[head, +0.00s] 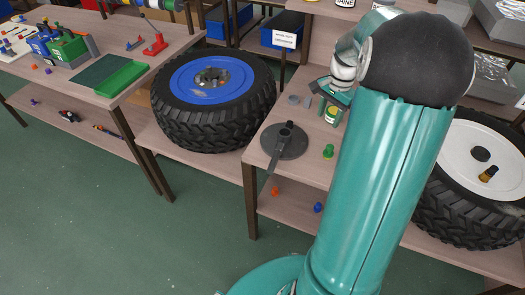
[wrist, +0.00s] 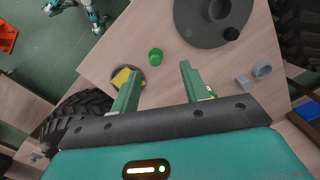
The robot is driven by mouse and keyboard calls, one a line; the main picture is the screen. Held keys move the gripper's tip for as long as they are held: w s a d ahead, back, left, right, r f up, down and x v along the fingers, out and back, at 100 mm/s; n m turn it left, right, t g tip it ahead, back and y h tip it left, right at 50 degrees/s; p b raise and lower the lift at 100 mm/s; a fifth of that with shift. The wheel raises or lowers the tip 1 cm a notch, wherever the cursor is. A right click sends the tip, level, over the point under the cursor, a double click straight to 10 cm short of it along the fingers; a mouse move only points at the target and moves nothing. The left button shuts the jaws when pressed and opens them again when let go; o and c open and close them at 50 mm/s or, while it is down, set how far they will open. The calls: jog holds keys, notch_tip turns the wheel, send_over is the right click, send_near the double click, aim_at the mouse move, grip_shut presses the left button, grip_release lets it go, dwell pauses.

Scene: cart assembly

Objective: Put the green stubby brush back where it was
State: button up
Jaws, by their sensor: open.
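A small green stubby piece, which fits the green stubby brush (head: 328,151), stands on the wooden table to the right of a grey round base. It also shows in the wrist view (wrist: 155,56), just beyond my fingertips and roughly between them. Its bristles cannot be made out. My gripper (wrist: 160,72) is open above the table, with nothing between its green fingers. In the head view my arm covers much of the table's right side.
A small yellow-topped thing (wrist: 122,77) is partly hidden by my left finger. Small grey pieces (wrist: 262,71) lie at the right. A blue-hubbed tyre (head: 213,85) and a white-hubbed tyre (head: 476,190) flank the table.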

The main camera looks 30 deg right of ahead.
jog(key=s+a+r+n+t+h, duration=0.1)
jog(key=a+r+n, duration=0.35)
jog(key=a, duration=0.45)
jog(key=s+a+r+n+t+h, duration=0.1)
jog(key=a+r+n, duration=0.2)
jog(key=a+r, duration=0.35)
jog(key=s+a+r+n+t+y, duration=0.1)
jog(key=s+a+n+t, duration=0.2)
jog(key=s+a+n, duration=0.5)
jog(key=s+a, duration=0.3)
jog(key=a, duration=0.5)
jog(key=shift+s, duration=0.25)
